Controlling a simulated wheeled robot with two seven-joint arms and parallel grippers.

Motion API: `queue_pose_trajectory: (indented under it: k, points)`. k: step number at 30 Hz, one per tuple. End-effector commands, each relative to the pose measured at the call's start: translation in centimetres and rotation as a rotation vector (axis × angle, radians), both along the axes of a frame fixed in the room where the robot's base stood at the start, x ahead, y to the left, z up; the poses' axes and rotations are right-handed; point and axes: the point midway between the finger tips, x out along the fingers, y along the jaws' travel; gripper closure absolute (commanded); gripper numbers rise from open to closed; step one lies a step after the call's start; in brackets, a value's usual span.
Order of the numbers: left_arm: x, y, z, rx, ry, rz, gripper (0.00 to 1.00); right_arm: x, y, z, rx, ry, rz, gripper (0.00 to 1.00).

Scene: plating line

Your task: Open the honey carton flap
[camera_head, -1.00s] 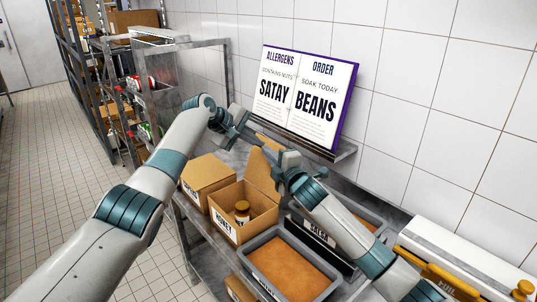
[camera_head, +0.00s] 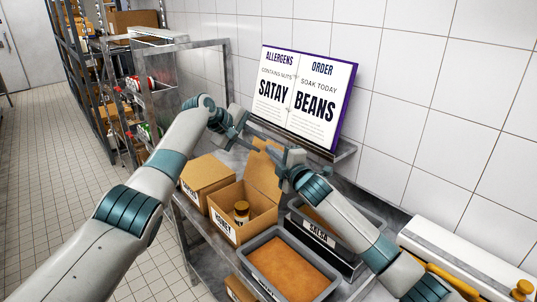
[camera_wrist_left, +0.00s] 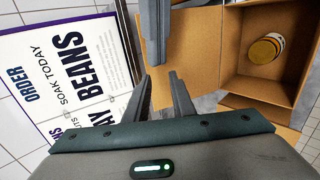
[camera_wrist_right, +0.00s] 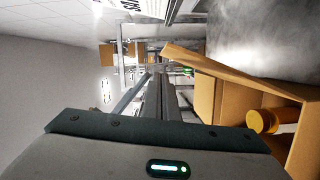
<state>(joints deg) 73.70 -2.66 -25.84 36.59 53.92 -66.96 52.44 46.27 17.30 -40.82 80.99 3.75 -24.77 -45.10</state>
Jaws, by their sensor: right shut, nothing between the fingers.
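The honey carton (camera_head: 262,218) stands open-topped on the metal table with a gold-lidded jar (camera_head: 242,210) inside. Its flap (camera_head: 263,172) stands up at the back, swung off the opening; it also shows in the left wrist view (camera_wrist_left: 192,48) and the right wrist view (camera_wrist_right: 235,68).
A closed carton (camera_head: 207,172) stands left of the honey carton. A grey tray with orange contents (camera_head: 325,285) is in front, and a salsa-labelled tray (camera_head: 350,262) is behind it. A sign board (camera_head: 305,95) stands on a wall ledge behind both grippers.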

Motion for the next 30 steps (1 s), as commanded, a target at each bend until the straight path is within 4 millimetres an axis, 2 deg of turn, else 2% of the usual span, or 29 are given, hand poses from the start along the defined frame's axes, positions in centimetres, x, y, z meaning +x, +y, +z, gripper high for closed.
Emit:
queue_pose_trajectory:
  k: [8,16,30]
  points:
    - [-0.3,0.5,0.5,-0.002,-0.001,0.000,0.77,0.0,0.0,0.0,0.000,0.000,0.000,1.00]
    - [-1.4,2.1,2.0,0.001,-0.002,0.001,0.77,0.0,0.0,0.0,0.000,0.000,0.000,1.00]
    - [-4.6,6.5,6.9,-0.001,-0.002,0.000,0.77,0.0,0.0,0.0,0.000,0.000,0.000,1.00]
